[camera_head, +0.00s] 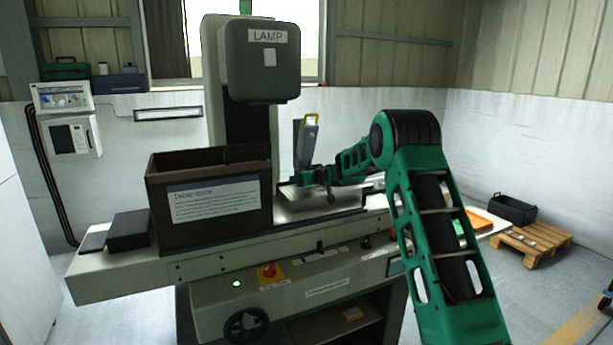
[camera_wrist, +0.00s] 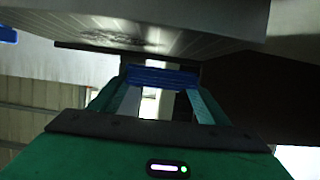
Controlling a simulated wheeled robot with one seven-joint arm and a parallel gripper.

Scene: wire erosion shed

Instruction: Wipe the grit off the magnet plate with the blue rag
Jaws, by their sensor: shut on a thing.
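The magnet plate (camera_head: 340,198) is a flat grey slab on the machine table in the head view. In the wrist view its finely lined surface (camera_wrist: 205,35) spans the top of the picture, with a dark patch of grit (camera_wrist: 115,38) on it. My gripper (camera_wrist: 160,84) is shut on the blue rag (camera_wrist: 160,74), which is folded between the fingertips close to the plate. I cannot tell whether the rag touches it. In the head view my gripper (camera_head: 318,180) is low over the plate, and the rag cannot be made out there.
A dark brown labelled box (camera_head: 210,205) stands on the table left of the plate. The grey machine head marked LAMP (camera_head: 262,60) hangs above and behind. Black blocks (camera_head: 129,230) lie at the table's left end. A pallet (camera_head: 532,243) stands on the floor at right.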

